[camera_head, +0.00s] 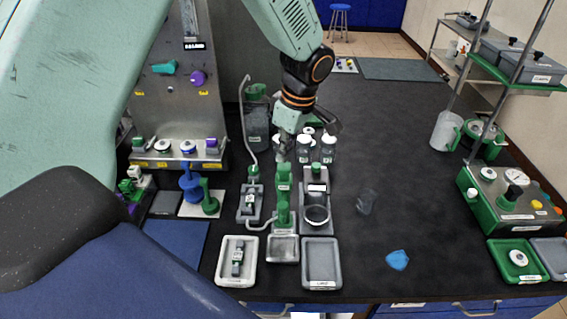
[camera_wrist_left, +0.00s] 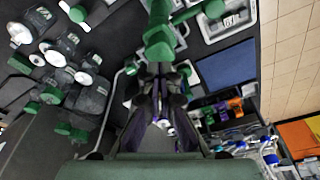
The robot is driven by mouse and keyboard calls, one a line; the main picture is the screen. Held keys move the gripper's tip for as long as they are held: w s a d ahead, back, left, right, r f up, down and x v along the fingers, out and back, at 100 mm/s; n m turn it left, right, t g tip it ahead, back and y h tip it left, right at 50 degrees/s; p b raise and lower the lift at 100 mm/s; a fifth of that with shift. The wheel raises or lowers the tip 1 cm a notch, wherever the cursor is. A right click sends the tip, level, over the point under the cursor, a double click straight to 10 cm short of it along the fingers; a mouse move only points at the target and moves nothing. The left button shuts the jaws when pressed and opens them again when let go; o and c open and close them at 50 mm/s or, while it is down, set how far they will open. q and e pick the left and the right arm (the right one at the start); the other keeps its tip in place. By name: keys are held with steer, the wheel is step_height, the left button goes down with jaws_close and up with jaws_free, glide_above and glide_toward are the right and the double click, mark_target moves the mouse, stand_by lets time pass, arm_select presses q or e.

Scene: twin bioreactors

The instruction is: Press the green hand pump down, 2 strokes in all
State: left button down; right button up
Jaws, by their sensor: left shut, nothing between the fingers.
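The green hand pump (camera_head: 284,204) stands upright on the black bench, with a small grey tray (camera_head: 283,248) in front of it. Its green body also shows in the left wrist view (camera_wrist_left: 158,38), just beyond my fingers. My left gripper (camera_head: 284,155) points down at the top end of the pump in the head view. Its dark fingers (camera_wrist_left: 157,85) are shut with nothing between them. I cannot tell whether they touch the pump. My right gripper is not in view.
A grey stand with a glass dish (camera_head: 316,213) is close right of the pump. A grey device (camera_head: 250,203) with a hose is close left. Lidded bottles (camera_head: 328,149) stand behind. Trays (camera_head: 322,264) line the front edge. The bench is mostly clear to the right, around a blue piece (camera_head: 398,260).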

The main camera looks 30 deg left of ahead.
arm_select(q)
step_height(320, 180, up, 6)
steer(key=p, duration=0.4)
steer(key=shift+f, duration=0.15)
stand_by(0.4)
